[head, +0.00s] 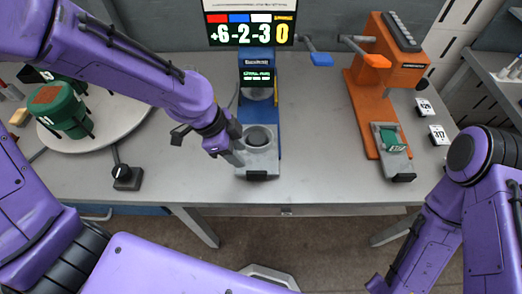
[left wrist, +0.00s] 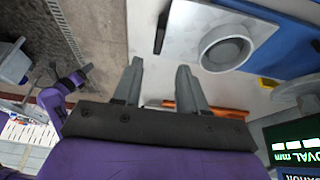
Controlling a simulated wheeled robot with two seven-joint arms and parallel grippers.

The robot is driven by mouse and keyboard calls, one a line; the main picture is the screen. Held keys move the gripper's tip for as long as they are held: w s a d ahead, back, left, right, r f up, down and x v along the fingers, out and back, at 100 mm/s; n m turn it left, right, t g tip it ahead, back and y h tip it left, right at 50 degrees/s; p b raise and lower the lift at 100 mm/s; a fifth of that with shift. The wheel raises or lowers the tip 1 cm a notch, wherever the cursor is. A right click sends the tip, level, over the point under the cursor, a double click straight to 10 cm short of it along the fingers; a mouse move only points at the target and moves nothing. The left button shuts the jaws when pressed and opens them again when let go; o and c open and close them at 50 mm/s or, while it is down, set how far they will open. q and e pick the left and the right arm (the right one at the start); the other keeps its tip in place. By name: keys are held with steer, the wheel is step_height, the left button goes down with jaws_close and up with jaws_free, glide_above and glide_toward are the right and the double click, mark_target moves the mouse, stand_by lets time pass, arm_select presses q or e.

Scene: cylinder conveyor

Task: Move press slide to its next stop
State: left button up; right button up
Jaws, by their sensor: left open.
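The blue press (head: 259,95) stands at the table's middle, with a grey slide (head: 262,168) at its front that has a round hollow. An orange press (head: 392,75) to the right has its own slide (head: 392,165) holding a green piece (head: 392,138). I cannot tell which slide the task names. My left gripper (head: 233,157) is open and empty, just left of the grey slide. In the left wrist view its fingers (left wrist: 160,72) are apart, with the grey slide's round hollow (left wrist: 225,50) beyond them.
A round turntable (head: 120,118) with a green drum (head: 64,110) is at the left. A black knob (head: 126,177) stands near the front edge. A sign (head: 250,28) reads +6-2-3 0. A blue lever (head: 320,59) sticks out beside the blue press. Table between the presses is clear.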

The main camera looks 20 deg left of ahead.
mark_target(256, 172)
arm_select(q)
steer(key=x, duration=1)
steer(key=shift+d+f, duration=0.1)
steer(key=shift+s, duration=0.1)
jaws_close()
